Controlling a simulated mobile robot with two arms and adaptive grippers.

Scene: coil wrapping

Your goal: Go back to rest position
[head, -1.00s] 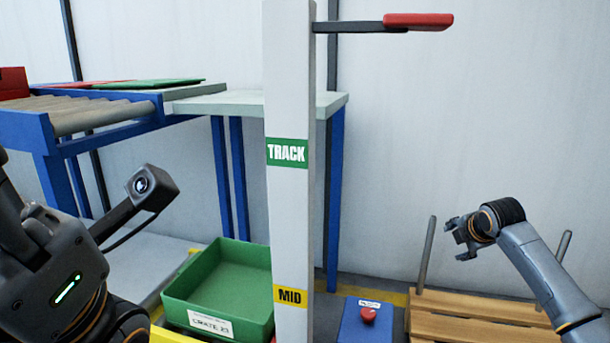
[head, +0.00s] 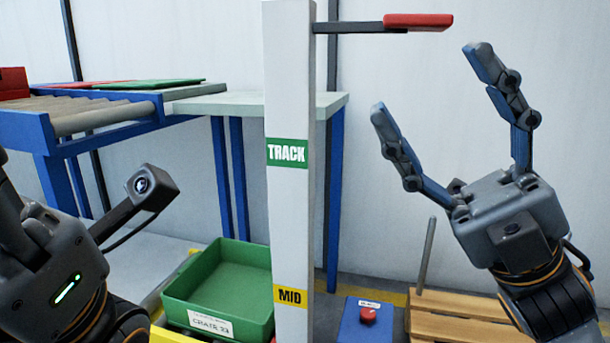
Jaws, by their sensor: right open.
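My right gripper (head: 430,85) is at the right of the head view, raised, with its two fingers spread wide and pointing up. Nothing is between its fingers. It stands in front of the back wall, above the wooden pallet and right of the white post. My left arm comes in at the lower left, with a grey housing and a camera on a bracket. The left gripper's fingers are not clearly visible in the frame.
A white post (head: 289,215) with TRACK and MID labels stands in the middle, with a red-tipped bar (head: 417,22) at its top. A green crate (head: 215,310), a blue box with a red button (head: 368,315) and a wooden pallet (head: 455,318) stand low. A roller conveyor (head: 100,115) is at left.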

